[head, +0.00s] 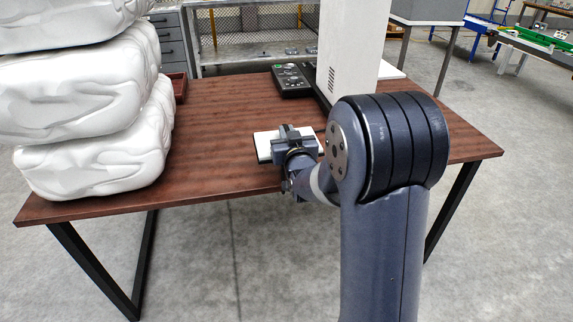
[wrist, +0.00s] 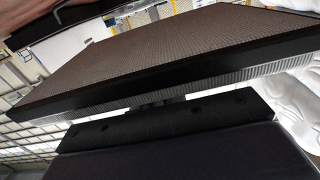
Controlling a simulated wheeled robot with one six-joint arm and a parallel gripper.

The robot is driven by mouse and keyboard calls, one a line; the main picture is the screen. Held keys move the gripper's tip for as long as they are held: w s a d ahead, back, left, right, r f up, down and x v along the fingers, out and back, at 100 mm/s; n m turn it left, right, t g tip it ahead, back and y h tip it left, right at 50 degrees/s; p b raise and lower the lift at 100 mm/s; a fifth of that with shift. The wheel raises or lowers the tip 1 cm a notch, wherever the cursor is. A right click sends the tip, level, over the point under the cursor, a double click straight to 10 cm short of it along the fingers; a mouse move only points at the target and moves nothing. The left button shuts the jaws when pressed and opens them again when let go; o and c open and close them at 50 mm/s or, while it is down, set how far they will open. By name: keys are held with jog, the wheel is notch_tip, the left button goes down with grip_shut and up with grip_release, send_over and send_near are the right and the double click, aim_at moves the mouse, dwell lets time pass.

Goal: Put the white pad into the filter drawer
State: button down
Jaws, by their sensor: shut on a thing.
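The white pad (head: 264,144) is a flat slab with a white top and dark edge, low over the front middle of the table. My gripper (head: 288,138) is shut on it from the near side and covers part of it. In the wrist view the pad (wrist: 170,55) fills the middle, showing a brown mesh face, a black rim and a pale pleated edge. A dark jaw of my gripper (wrist: 170,127) lies along it. I cannot tell the gap between pad and table. I cannot make out an open filter drawer; a white cabinet with vent slots (head: 350,50) stands behind my arm.
The brown table (head: 215,135) has free room at its middle. Large white wrapped bundles (head: 85,95) are stacked on its left. A dark red tray (head: 178,88) lies behind them. A dark control box with buttons (head: 291,80) sits at the back edge, left of the cabinet.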

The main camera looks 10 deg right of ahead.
notch_tip(320, 180, down, 7)
jog(key=shift+f+b, duration=0.2)
jog(key=shift+b, duration=0.25)
jog(key=shift+f, duration=0.15)
jog(key=c, duration=1.5)
grip_release()
jog(key=shift+o, duration=0.2)
